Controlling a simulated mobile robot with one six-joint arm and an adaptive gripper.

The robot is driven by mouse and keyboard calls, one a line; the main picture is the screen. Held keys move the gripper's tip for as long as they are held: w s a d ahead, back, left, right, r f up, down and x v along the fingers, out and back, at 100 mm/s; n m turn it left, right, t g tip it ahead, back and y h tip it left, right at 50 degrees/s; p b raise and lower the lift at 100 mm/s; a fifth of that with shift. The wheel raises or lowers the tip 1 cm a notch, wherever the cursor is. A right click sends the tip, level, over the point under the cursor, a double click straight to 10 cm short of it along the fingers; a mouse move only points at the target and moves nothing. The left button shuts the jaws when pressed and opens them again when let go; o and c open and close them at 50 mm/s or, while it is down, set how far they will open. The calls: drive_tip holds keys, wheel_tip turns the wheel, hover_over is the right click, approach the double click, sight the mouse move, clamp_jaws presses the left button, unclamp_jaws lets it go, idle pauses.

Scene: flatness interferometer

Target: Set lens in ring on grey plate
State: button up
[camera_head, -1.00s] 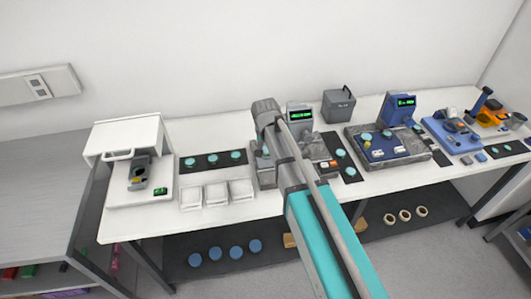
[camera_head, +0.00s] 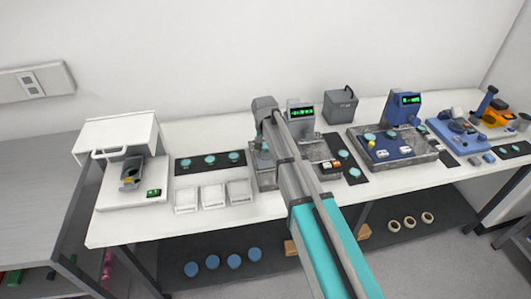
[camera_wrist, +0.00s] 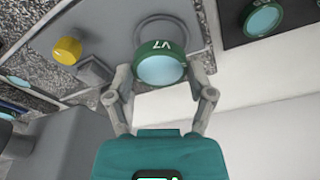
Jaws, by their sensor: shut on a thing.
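The lens (camera_wrist: 161,64), pale blue with a green rim marked V7, is between the fingers of my gripper (camera_wrist: 163,76) in the wrist view. The gripper is shut on it. The grey plate (camera_wrist: 122,28) lies beneath, with a ring (camera_wrist: 188,29) whose curved edge shows just beyond the lens. The lens overlaps the near part of the ring in this view. I cannot tell whether it touches the plate. In the head view my arm hides the gripper, the lens and most of this station.
A yellow knob (camera_wrist: 67,50) and a grey block (camera_wrist: 94,70) stand on the plate left of the lens. A black mat (camera_wrist: 236,20) with another green-rimmed lens (camera_wrist: 262,20) lies to the right. White trays (camera_head: 213,196) and a black lens mat (camera_head: 188,166) are left of my arm.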

sight(265, 145)
idle(0.3)
drive_tip(key=shift+w+f+b, duration=0.4)
drive_tip(key=shift+f+b, duration=0.4)
drive_tip(key=shift+b, duration=0.05)
drive_tip(key=shift+f+b, duration=1.2)
drive_tip(key=shift+f, duration=0.1)
drive_tip(key=o, duration=1.1)
drive_tip(key=r+p, duration=0.4)
drive_tip(key=s+r+p, duration=0.1)
drive_tip(key=r+p, duration=0.7)
drive_tip(key=shift+s+a+r, duration=0.1)
drive_tip(key=shift+s+a, duration=0.05)
drive_tip(key=shift+s, duration=0.25)
